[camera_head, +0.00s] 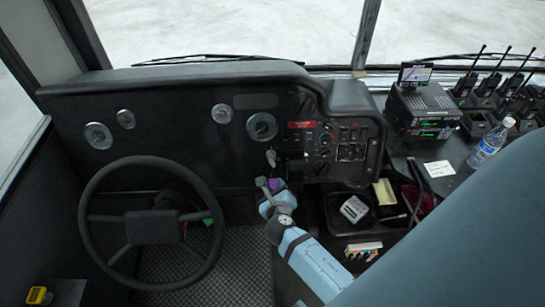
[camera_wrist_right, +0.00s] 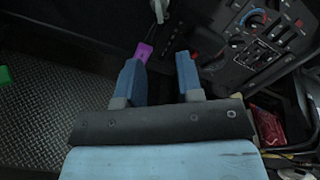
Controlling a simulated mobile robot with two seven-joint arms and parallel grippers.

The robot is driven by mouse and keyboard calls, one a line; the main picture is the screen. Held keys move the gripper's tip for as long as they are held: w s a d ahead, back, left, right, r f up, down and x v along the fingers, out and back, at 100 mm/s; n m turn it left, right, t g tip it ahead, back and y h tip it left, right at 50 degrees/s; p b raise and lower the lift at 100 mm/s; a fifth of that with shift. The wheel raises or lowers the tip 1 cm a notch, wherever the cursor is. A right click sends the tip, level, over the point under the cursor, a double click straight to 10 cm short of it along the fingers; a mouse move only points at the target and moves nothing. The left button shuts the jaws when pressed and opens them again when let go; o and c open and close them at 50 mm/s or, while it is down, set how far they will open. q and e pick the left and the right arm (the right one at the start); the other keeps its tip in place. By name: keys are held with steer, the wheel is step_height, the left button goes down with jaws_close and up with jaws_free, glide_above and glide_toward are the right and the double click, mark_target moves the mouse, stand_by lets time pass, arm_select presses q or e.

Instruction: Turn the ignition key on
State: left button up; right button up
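The silver ignition key (camera_head: 271,157) is on the lower edge of the dashboard, right of the steering wheel; it also shows at the top of the right wrist view (camera_wrist_right: 157,10). A purple tag (camera_wrist_right: 143,51) hangs below it and is partly hidden by my gripper in the head view. My right gripper (camera_wrist_right: 160,68) is open, its two blue fingers apart with nothing held between them. In the head view the right gripper (camera_head: 269,186) is just below the key, near the purple tag. I cannot tell whether a finger touches the tag. My left gripper is not in view.
The steering wheel (camera_head: 154,229) stands left of my right arm. A control panel (camera_head: 340,145) with switches and knobs is right of the key. A seat back (camera_head: 470,230) fills the lower right. Radios (camera_head: 425,105) and a bottle (camera_head: 491,142) stand on the right console.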

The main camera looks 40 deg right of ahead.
mark_target(272, 165)
steer(key=b+x, duration=0.1)
steer(key=x, duration=1.2)
steer(key=shift+w, duration=0.2)
jaws_close()
